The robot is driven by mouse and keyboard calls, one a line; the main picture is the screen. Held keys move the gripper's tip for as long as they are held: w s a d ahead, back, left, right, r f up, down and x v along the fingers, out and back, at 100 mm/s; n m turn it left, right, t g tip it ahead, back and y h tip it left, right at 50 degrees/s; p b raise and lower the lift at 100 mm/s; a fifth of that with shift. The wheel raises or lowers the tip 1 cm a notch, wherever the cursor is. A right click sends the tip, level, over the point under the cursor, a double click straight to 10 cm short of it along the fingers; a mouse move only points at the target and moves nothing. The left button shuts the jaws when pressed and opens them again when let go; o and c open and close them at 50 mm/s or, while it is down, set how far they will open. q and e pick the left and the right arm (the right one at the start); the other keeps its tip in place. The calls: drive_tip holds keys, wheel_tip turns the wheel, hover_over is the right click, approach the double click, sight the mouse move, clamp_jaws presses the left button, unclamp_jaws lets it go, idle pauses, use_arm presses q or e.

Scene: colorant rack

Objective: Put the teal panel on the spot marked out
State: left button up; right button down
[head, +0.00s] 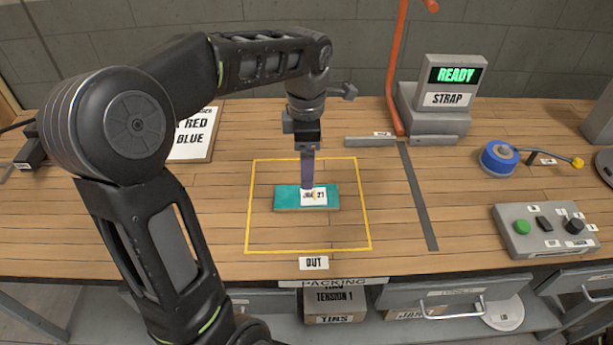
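The teal panel (288,198) lies flat inside a yellow outlined square (308,252) on the wooden bench. It carries a white label ending in "21". A tag reading "OUT" (314,263) is at the front edge of the outline. My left gripper (308,187) points straight down, its fingertips at the panel's top near the label. The fingers show as one narrow strip, so I cannot tell whether they are open or shut, or whether they hold the panel. My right gripper is not in view.
A grey strap machine (432,105) with a "READY" screen stands at the back right. A blue roll (498,158) and a button box (545,230) are on the right. A sign (195,140) lies behind my arm at left. The bench around the outline is mostly clear.

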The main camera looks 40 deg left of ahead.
use_arm(q)
drive_tip(key=shift+r, duration=1)
